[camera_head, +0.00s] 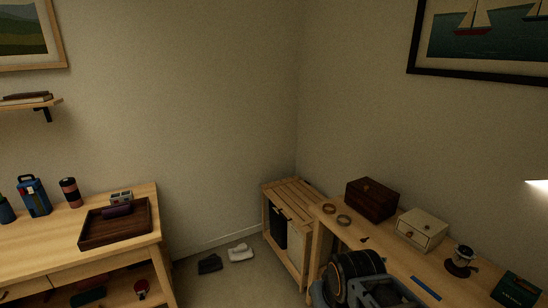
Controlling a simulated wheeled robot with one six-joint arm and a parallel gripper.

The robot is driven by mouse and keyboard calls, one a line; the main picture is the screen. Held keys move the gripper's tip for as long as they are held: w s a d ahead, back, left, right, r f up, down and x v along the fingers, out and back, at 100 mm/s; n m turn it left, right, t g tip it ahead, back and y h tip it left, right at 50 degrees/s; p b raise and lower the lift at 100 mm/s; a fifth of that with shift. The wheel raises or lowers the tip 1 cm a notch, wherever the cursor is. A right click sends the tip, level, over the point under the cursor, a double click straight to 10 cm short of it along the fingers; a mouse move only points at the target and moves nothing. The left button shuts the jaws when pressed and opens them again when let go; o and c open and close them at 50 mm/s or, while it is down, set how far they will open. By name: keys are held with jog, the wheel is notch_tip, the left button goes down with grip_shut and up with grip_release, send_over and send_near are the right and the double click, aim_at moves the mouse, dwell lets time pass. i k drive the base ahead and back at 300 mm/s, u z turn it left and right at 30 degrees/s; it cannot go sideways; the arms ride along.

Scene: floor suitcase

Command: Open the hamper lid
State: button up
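The hamper (290,256) stands on the floor in the room corner, at the centre right of the head view. It has a light wooden frame, with a black bag (278,229) and a white bag (295,244) inside. Its slatted wooden lid (290,197) lies flat on top and looks closed. The hamper's right side is partly hidden by the wooden table. Part of my arm shows at the bottom, in front of that table and apart from the hamper. I cannot make out my gripper's fingers.
The right table (385,255) carries a dark wooden box (371,199), a cream drawer box (422,229) and small items. A left table (50,240) holds a dark tray (115,224) and bottles. Shoes (240,252) lie on the floor between the left table and the hamper.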

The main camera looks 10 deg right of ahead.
aim_at(276, 191)
jog(key=z, duration=0.25)
jog(key=i, duration=1)
jog(key=u, duration=0.8)
jog(key=i, duration=1.35)
jog(key=u, duration=0.75)
